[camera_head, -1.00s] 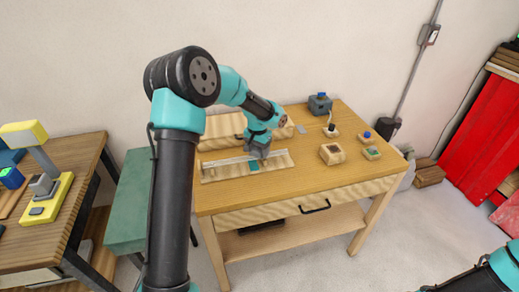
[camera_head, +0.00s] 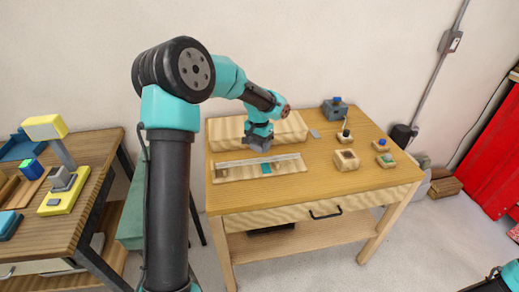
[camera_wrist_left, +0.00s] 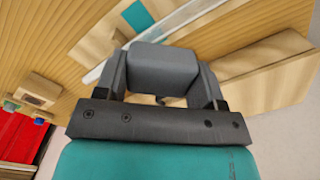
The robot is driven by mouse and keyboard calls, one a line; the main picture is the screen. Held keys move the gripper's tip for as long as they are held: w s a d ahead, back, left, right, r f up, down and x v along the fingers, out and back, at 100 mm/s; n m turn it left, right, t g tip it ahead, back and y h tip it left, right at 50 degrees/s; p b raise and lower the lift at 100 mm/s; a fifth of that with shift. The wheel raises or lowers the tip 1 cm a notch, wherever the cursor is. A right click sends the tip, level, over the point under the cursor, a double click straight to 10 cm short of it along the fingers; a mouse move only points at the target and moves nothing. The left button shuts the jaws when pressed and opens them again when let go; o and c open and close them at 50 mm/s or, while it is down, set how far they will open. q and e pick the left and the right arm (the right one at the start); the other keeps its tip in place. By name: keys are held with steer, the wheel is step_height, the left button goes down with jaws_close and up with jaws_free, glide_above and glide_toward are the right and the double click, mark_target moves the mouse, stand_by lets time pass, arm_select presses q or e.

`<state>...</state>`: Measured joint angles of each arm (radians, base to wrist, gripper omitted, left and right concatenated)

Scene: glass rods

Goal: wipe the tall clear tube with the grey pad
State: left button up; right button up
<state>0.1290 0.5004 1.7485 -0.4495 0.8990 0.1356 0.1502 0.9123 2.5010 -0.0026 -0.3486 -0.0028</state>
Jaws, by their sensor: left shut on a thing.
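A long clear tube (camera_head: 236,162) lies flat along a pale wooden holder (camera_head: 222,177) at the left of the wooden table. It also shows in the left wrist view as a pale strip (camera_wrist_left: 195,12). A teal patch (camera_head: 266,169) lies on the holder in front of the tube. My left gripper (camera_head: 258,147) is just behind the middle of the tube, pointing down. In the left wrist view it is shut on a dark grey pad (camera_wrist_left: 163,68). The pad's edge appears close beside the tube; I cannot tell whether they touch. My right gripper is out of view.
A long wooden block (camera_head: 226,131) stands behind the left gripper. To the right are a small wooden box (camera_head: 346,160), a stand with a dark upright piece (camera_head: 345,135) and a blue-grey device (camera_head: 334,108). The table's front middle is clear.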

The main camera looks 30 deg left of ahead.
arm_select(q)
steer(key=shift+r, duration=1.6)
steer(key=shift+f, duration=0.15)
